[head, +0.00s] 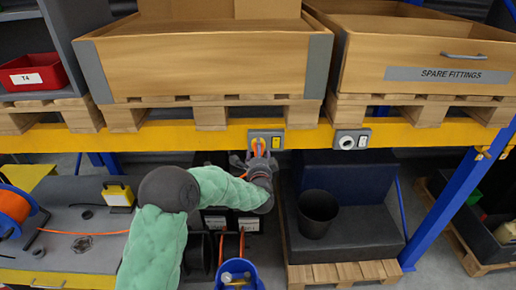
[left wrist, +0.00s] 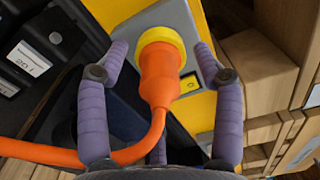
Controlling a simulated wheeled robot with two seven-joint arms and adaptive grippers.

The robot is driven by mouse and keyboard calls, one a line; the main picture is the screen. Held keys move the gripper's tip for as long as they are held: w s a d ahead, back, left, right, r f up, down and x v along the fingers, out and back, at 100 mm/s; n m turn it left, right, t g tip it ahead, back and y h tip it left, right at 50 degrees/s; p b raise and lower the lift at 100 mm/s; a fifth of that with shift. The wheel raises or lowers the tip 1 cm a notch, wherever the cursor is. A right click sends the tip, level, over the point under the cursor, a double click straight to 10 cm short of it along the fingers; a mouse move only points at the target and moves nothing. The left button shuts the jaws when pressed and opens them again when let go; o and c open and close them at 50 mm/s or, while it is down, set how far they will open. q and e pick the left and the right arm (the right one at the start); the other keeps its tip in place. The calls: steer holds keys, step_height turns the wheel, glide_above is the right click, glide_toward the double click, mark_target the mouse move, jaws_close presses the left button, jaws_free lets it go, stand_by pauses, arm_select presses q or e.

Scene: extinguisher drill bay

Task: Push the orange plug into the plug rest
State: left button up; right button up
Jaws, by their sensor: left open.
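The orange plug (left wrist: 160,78) has its front end at a round yellow collar (left wrist: 160,40) on a grey plate; how deep it sits is hidden. Its orange cable (left wrist: 125,156) runs down and left. In the head view the plug (head: 258,147) shows small against a grey box with a yellow face (head: 276,142) on the yellow beam. My left gripper (left wrist: 162,52) is open, with one purple finger on each side of the plug and visible gaps between. It also shows in the head view (head: 256,160). My right gripper is not in view. I cannot tell which fixture is the plug rest.
A second grey box with a white round opening (head: 348,142) sits on the yellow beam (head: 400,132) to the right. Wooden crates stand above on pallets. A black bin (head: 317,212) stands below right. An orange cable reel (head: 13,208) is at far left.

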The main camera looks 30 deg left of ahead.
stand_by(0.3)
arm_select(q)
jaws_close()
steer(key=shift+r, duration=0.1)
steer(key=shift+s+d, duration=0.15)
steer(key=shift+p+v, duration=0.3)
steer(key=shift+v, duration=0.55)
steer(key=shift+s, duration=0.1)
steer(key=shift+p+v, duration=0.35)
steer(key=shift+v, duration=1.5)
